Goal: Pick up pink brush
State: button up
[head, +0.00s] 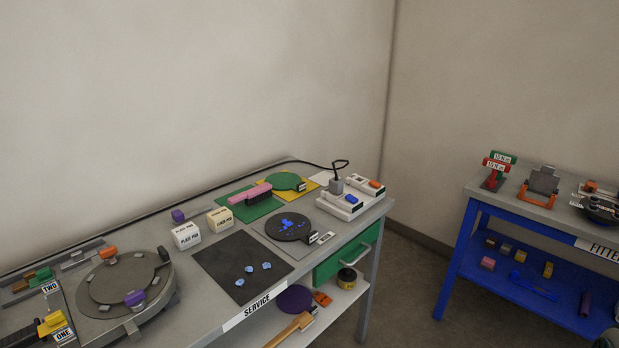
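The pink brush (250,194) lies on a green mat (268,208) towards the back of the grey service bench. Its pink top faces up, and dark bristles show along its near side. It lies beside a round green disc, and the space just around it on the mat looks clear. My gripper is not in view, and nothing is seen touching the brush.
A green disc (284,181) on a yellow mat and a socket block (343,203) stand right of the brush. A dark disc (288,227) with blue bits lies in front. White and cream blocks (220,219) stand left. A blue bench (512,265) is at right.

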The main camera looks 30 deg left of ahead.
aim_at(254, 195)
jog(key=i, duration=2.5)
jog(key=u, duration=2.6)
jog(key=i, duration=0.45)
jog(key=u, duration=0.3)
